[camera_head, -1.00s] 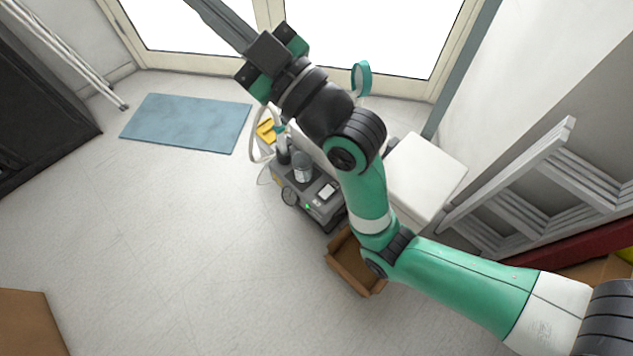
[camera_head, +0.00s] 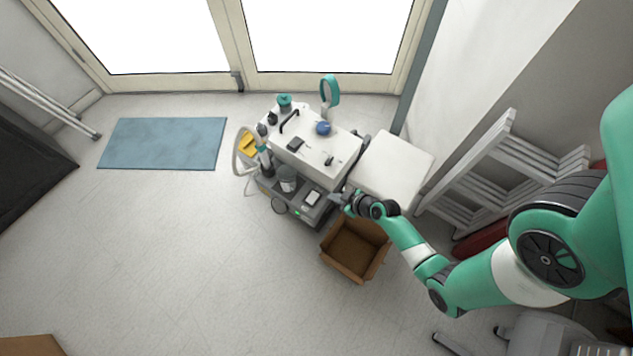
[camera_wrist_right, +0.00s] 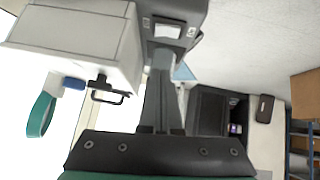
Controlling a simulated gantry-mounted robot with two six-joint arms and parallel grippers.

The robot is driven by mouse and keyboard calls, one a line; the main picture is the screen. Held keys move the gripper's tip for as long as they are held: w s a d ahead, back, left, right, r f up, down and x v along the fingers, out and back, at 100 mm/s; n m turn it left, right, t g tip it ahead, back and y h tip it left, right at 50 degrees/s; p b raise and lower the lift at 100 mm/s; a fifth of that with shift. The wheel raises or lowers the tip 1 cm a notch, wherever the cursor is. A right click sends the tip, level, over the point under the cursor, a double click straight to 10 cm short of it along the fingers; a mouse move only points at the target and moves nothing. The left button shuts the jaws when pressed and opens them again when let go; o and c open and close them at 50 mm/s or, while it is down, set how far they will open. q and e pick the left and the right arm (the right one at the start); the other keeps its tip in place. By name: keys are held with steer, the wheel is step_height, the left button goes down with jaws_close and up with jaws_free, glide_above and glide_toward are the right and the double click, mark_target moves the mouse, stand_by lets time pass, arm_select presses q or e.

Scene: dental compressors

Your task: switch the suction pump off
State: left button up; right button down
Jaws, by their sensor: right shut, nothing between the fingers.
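The suction pump (camera_head: 300,205) is a grey wheeled unit low beside the white cabinet, with a clear jar, a pale panel on top and a small green light on its front. My right gripper (camera_head: 338,197) is at the right end of the pump; I cannot tell whether it touches it. In the right wrist view, the shut, empty fingers of my right gripper (camera_wrist_right: 163,62) point at a dark grey body with a pale panel (camera_wrist_right: 168,30), which looks like the pump. My left gripper is not in view.
A white cabinet (camera_head: 313,150) with a black handle and small items stands behind the pump. A white box (camera_head: 393,168) and an open cardboard box (camera_head: 352,252) are near my right arm. A ladder (camera_head: 480,170) leans at the right.

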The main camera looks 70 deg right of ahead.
steer(key=shift+w+d, duration=0.1)
steer(key=shift+w, duration=0.1)
steer(key=b, duration=0.7)
glide_above(312, 193)
steer(key=s+a, duration=0.2)
steer(key=s, duration=0.1)
step_height(312, 193, down, 7)
steer(key=shift+d+f, duration=0.15)
steer(key=shift+f, duration=0.05)
steer(key=f+b, duration=0.1)
steer(key=f, duration=0.1)
steer(key=shift+w+d+f+b, duration=0.1)
steer(key=shift+d+f+b, duration=0.15)
steer(key=shift+f+b, duration=0.1)
steer(key=shift+s+f+b, duration=0.2)
steer(key=shift+f+b, duration=0.15)
steer(key=shift+f, duration=0.05)
steer(key=shift+w, duration=0.1)
